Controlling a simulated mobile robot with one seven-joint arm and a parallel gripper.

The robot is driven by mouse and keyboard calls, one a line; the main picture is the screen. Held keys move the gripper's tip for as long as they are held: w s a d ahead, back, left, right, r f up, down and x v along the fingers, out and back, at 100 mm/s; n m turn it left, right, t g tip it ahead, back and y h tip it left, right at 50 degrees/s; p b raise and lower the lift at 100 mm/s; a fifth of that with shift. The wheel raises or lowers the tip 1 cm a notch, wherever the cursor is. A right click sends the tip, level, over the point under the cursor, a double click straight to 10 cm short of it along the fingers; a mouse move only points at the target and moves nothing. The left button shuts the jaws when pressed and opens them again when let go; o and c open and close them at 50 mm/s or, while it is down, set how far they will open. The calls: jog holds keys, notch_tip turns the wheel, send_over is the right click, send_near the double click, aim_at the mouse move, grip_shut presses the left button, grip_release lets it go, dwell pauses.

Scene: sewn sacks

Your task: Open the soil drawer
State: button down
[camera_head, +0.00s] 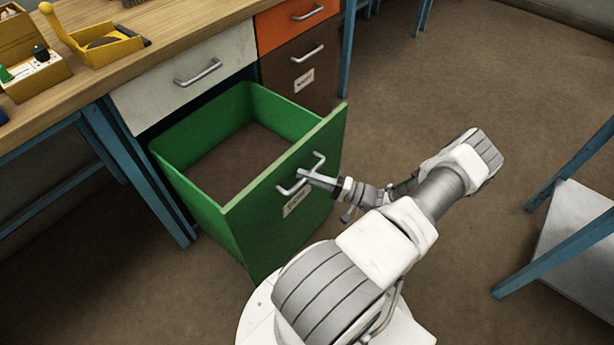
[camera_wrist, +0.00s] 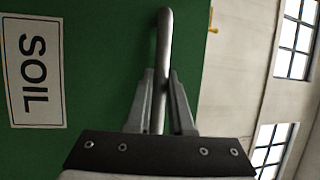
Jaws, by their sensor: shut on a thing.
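The green soil drawer (camera_head: 170,160) is pulled far out from under the workbench, and I see its brown inside from above. Its front carries a metal bar handle (camera_head: 285,190) and a white label, which reads SOIL in the wrist view (camera_wrist: 35,72). My gripper (camera_head: 305,175) is at the drawer front, with its fingers on either side of the handle bar. In the wrist view my gripper (camera_wrist: 163,95) is shut on the handle (camera_wrist: 165,40). The far end of the handle stays clear of the fingers.
A white drawer (camera_head: 185,78), an orange drawer (camera_head: 290,22) and a brown drawer (camera_head: 305,65) are shut in the bench. Open floor (camera_head: 450,90) lies to the right, before a blue-legged table (camera_head: 570,240).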

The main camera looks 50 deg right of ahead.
jog(key=shift+d, duration=0.15)
jog(key=c, duration=0.8)
grip_release()
jog(key=shift+s, duration=0.1)
jog(key=v, duration=1.7)
